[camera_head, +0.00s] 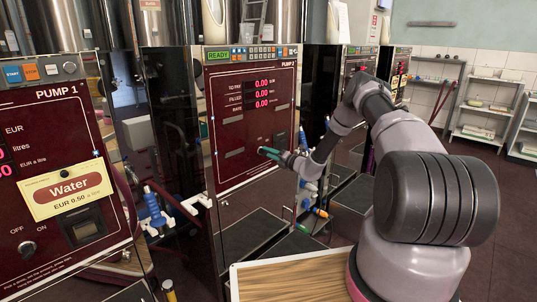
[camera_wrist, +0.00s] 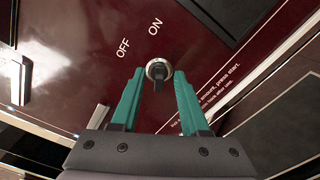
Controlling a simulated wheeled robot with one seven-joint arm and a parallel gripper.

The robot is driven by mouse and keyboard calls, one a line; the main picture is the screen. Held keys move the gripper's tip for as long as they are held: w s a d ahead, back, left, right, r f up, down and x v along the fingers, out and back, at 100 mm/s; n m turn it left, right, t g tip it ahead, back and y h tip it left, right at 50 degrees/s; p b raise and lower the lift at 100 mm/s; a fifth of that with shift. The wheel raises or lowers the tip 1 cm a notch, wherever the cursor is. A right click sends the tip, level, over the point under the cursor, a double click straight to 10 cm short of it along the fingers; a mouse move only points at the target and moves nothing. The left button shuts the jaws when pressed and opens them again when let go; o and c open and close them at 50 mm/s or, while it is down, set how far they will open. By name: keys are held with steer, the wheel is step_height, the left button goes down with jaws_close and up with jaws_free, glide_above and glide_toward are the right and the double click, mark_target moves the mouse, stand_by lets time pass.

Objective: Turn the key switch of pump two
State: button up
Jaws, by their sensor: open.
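Pump two (camera_head: 235,135) has a dark red front panel, a green READY sign and red 0.00 readouts in the head view. Its key switch (camera_wrist: 158,70) shows in the wrist view as a round silver collar with a black key standing out. The words OFF and ON are printed beyond it. My gripper (camera_wrist: 160,76) is open, its two teal fingers on either side of the switch with gaps between. In the head view my gripper (camera_head: 268,152) is close to the lower right of the panel and hides the switch. I cannot tell which label the key points to.
Pump one (camera_head: 50,130) stands at the left with a yellow Water card (camera_head: 68,190). Hoses and nozzles (camera_head: 155,208) hang between the pumps. A wooden-topped tray (camera_head: 290,280) lies in front. More pumps stand behind my arm, and shelves (camera_head: 487,105) line the right wall.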

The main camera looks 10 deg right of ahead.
steer(key=v, duration=1)
steer(key=s+a+r+n+g+y, duration=0.1)
steer(key=s+a+r+n+g, duration=0.35)
steer(key=r+n, duration=0.35)
steer(key=s+a+r+n+g, duration=0.3)
steer(key=s+r+n, duration=0.3)
steer(key=r, duration=0.4)
steer(key=s+a+r+n+g+y, duration=0.1)
steer(key=s+a+r+n+g, duration=0.35)
steer(key=r+n, duration=0.35)
steer(key=s+d+r+n+t+h, duration=0.1)
steer(key=s+d+r+n+h, duration=0.2)
steer(key=s, duration=0.6)
steer(key=s+d+r+n+t+h, duration=0.2)
steer(key=s+d+r+n+h, duration=0.2)
steer(key=s+r+n, duration=0.3)
steer(key=s+d+r+n+t+h, duration=0.1)
steer(key=s+d+r+n+h, duration=0.2)
steer(key=s, duration=1)
steer(key=shift+s+d+r+n+t+h, duration=0.2)
steer(key=shift+d+r+n+t+h, duration=0.1)
steer(key=shift+r+n, duration=0.75)
